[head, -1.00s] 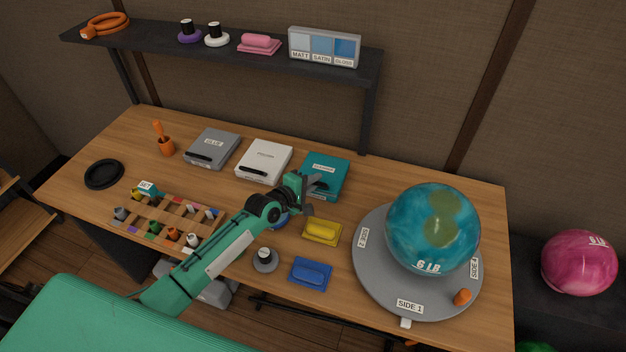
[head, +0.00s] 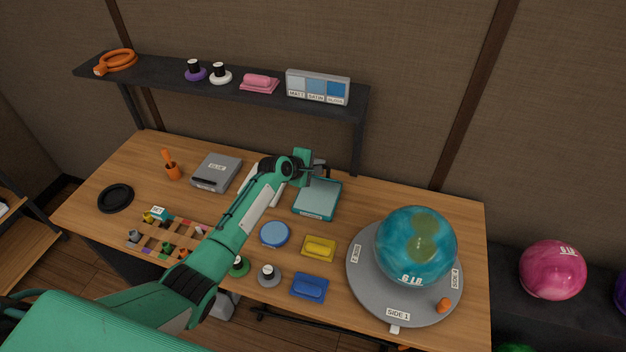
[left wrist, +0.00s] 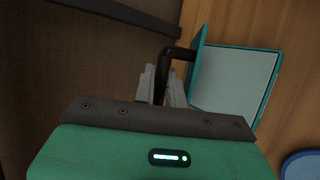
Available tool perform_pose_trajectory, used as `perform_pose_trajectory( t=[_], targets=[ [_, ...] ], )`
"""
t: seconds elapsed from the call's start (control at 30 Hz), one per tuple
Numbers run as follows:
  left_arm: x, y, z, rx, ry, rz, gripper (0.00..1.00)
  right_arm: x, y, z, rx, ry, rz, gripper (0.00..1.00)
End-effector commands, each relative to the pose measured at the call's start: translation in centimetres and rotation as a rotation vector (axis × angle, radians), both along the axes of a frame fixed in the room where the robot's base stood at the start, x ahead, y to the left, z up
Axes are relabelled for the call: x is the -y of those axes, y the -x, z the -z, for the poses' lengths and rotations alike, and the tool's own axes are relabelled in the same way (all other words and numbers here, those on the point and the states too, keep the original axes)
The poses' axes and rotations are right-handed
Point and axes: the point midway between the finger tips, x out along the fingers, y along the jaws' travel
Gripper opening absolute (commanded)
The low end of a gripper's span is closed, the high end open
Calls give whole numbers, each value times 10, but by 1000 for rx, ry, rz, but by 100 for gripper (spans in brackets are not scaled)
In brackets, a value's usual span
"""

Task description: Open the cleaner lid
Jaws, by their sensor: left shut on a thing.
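The cleaner box is the teal box (head: 316,214) at the back middle of the table; its pale grey inside shows. In the left wrist view the open box (left wrist: 272,92) lies flat, and its teal lid (left wrist: 199,50) stands up steeply, seen nearly edge-on. The lid's black handle (left wrist: 178,53) runs into the fingers of my left gripper (left wrist: 163,88), which is shut on it. In the head view my left gripper (head: 318,170) is at the box's back edge, and its grip is too small to make out. My right gripper is not in view.
A grey box (head: 217,172) stands to the left; the white box is mostly hidden behind my left arm. A blue round pot (head: 275,234), yellow block (head: 319,248) and blue block (head: 308,287) lie in front. A teal ball (head: 416,245) rests on a turntable (head: 365,285). The shelf (head: 225,87) is behind.

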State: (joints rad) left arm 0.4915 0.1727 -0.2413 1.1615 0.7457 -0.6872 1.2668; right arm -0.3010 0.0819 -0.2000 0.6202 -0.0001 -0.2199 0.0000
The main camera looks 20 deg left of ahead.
Motion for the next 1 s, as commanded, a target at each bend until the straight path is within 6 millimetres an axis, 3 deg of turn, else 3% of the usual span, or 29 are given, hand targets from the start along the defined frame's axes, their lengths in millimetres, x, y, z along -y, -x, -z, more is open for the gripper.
perform_pose_trajectory(
  t=[0.27, 0.4, 1.0],
  targets=[
    [2, -42, -20, 9, 3, -1, 0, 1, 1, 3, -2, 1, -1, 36],
    [3, -56, -24, -92, -2, 0, 0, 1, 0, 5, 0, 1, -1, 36],
    [3, -75, -25, -128, -4, 0, 0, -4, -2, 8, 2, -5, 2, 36]
  ],
)
